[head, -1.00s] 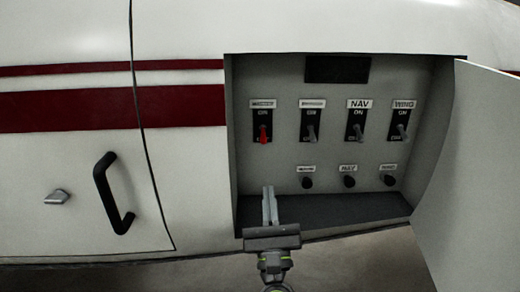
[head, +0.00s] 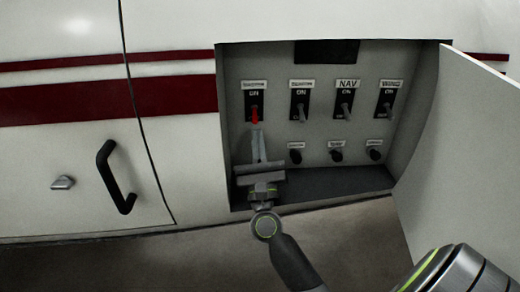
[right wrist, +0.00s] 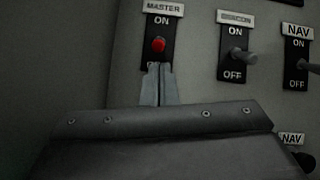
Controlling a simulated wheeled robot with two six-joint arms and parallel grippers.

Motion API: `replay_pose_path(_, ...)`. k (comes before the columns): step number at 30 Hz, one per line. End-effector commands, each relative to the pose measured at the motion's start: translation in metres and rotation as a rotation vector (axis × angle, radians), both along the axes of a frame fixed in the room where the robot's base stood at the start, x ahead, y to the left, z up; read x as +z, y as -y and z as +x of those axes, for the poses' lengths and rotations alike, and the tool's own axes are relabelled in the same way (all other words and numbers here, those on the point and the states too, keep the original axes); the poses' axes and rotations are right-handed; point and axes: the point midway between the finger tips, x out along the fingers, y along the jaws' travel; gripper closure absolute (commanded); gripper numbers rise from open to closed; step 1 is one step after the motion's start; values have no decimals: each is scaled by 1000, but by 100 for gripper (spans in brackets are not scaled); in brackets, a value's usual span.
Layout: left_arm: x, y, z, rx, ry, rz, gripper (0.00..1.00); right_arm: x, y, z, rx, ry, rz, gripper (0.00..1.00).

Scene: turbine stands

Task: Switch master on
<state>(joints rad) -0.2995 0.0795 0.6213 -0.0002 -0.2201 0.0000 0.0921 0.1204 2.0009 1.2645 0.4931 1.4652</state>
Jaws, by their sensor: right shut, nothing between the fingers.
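The master switch has a red lever (head: 254,116) on a black plate (head: 254,99), at the left end of the top switch row in the open panel. In the right wrist view its red tip (right wrist: 158,45) points toward the camera, between the ON and OFF marks; the OFF mark is mostly hidden by the fingers. My right gripper (head: 257,136) is shut and empty, its fingertips just below the red lever. In the right wrist view the fingertips (right wrist: 159,68) are right under the red tip; I cannot tell if they touch. My left gripper is not in view.
To the right are the beacon switch (head: 299,104), the NAV switch (head: 346,102) and another switch (head: 386,100). Several black knobs (head: 336,155) sit below. The open panel door (head: 455,140) stands at the right. A black handle (head: 112,178) is on the left.

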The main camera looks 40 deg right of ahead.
Motion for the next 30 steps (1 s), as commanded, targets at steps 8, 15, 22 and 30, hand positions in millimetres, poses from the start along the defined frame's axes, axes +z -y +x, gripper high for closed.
replay_pose_path(8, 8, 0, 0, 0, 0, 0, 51, 10, 6, 11, -1, 0, 0, 100)
replay_pose_path(15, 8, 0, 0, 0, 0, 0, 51, 10, 6, 11, -1, 0, 0, 100)
replay_pose_path(22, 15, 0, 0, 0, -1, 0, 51, 12, 6, 11, 0, -13, 11, 100)
replay_pose_path(30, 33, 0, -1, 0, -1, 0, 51, 14, 6, 11, 0, -68, 42, 100)
